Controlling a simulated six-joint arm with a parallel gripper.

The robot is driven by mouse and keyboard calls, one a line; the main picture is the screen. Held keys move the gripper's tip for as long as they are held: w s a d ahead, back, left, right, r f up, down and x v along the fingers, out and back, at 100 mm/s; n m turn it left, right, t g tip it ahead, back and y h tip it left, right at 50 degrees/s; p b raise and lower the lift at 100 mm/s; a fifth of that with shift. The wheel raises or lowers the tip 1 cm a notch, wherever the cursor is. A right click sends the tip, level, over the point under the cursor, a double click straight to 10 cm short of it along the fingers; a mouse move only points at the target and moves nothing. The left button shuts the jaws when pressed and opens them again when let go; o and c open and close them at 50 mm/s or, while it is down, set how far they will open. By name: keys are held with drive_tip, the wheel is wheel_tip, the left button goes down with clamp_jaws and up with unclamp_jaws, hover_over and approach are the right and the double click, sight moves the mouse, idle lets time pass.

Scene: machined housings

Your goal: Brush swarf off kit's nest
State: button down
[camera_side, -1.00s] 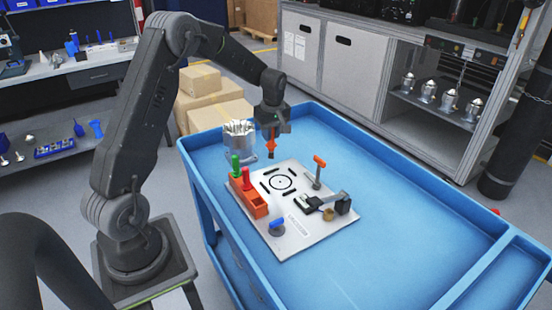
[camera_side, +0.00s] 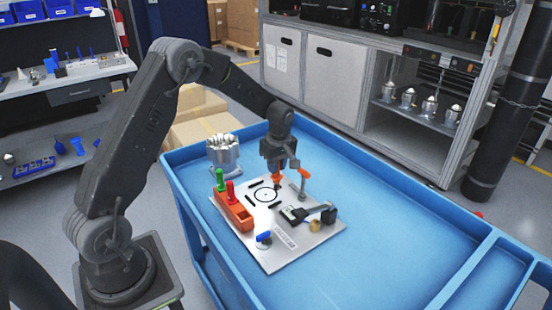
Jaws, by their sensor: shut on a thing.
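My gripper (camera_side: 278,168) is shut on an orange brush (camera_side: 278,178) with a dark tip, pointing down. The brush is over the far right side of the nest, a ringed circle (camera_side: 266,196) with black bars around it on a pale plate (camera_side: 262,259). I cannot tell whether the tip touches the plate. Swarf is too small to make out.
An orange holder (camera_side: 238,214) with green and red handles stands at the plate's left. An orange-topped post (camera_side: 303,184), a black clamp (camera_side: 328,215) and a blue-handled piece (camera_side: 263,237) stand on it. A silver housing (camera_side: 224,156) is behind. The blue cart (camera_side: 400,240) is clear at right.

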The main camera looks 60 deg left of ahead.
sight(277, 177)
drive_tip(key=shift+f, duration=0.85)
drive_tip(key=shift+a+f, duration=0.35)
drive_tip(key=shift+f, duration=0.25)
drive_tip(key=shift+a+f, duration=0.35)
drive_tip(key=shift+f, duration=0.25)
drive_tip(key=shift+a, duration=1.3)
drive_tip(key=d, duration=0.4)
drive_tip(key=shift+r, duration=4.1)
